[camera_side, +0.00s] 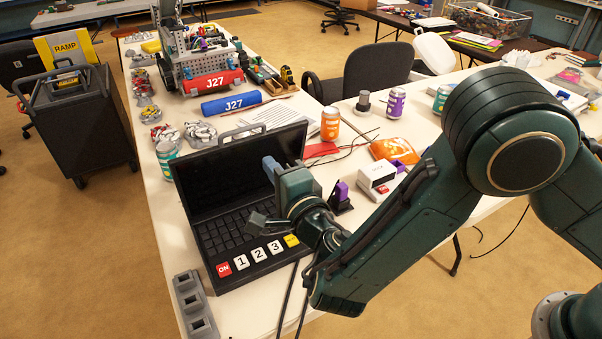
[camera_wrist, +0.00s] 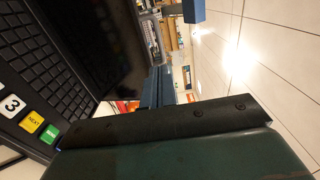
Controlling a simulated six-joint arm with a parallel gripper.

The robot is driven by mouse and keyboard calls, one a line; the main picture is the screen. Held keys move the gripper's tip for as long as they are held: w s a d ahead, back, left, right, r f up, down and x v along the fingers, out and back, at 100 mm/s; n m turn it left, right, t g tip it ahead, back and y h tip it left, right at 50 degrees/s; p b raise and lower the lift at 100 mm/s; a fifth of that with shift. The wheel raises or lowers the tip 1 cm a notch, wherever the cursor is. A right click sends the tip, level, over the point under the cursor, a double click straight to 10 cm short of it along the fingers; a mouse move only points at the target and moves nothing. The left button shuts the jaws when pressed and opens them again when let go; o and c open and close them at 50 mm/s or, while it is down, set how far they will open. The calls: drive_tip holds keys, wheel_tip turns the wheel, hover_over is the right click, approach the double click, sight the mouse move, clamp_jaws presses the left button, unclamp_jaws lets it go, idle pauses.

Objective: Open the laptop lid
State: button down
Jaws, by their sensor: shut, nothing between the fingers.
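The black laptop's lid (camera_side: 222,173) stands raised and leans back, its dark screen facing the keyboard. A grey handle (camera_side: 246,129) sits along its top edge. The base (camera_side: 236,240) lies flat with a keyboard and a row of large red, white and yellow keys at the front. My gripper (camera_side: 268,166) is shut and empty, in front of the right part of the screen in the side view; contact cannot be told. In the wrist view the fingers (camera_wrist: 167,86) show beside the edge of the dark lid (camera_wrist: 100,40), with the keyboard (camera_wrist: 38,62) at left.
A grey block with square slots (camera_side: 194,305) stands at the table's front left. Right of the laptop are a black-and-purple part (camera_side: 340,196), a white box (camera_side: 377,178) and an orange can (camera_side: 330,124). A teal can (camera_side: 166,160) stands left of the lid.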

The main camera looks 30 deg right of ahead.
sight(245, 129)
drive_tip(key=w, duration=1.1)
drive_tip(key=shift+w, duration=0.15)
drive_tip(key=shift+w+r, duration=0.1)
drive_tip(key=shift+w+d+r+g, duration=0.15)
drive_tip(key=shift+w+g, duration=0.1)
drive_tip(key=shift+w, duration=0.25)
drive_tip(key=shift+w+a+r+g, duration=0.1)
drive_tip(key=shift+w+g, duration=0.1)
drive_tip(key=shift+w, duration=0.35)
drive_tip(key=shift+w+d+r+g, duration=0.15)
drive_tip(key=shift+w+g, duration=0.1)
drive_tip(key=shift+w, duration=0.25)
drive_tip(key=w+g, duration=0.1)
drive_tip(key=w, duration=0.6)
drive_tip(key=shift+a+r+g, duration=0.25)
drive_tip(key=shift+r+g, duration=0.05)
drive_tip(key=shift+g, duration=0.1)
drive_tip(key=shift+s+r, duration=0.1)
drive_tip(key=shift+s, duration=0.05)
drive_tip(key=r+v, duration=0.1)
drive_tip(key=v, duration=1.2)
drive_tip(key=shift+r, duration=0.35)
drive_tip(key=shift+d, duration=0.1)
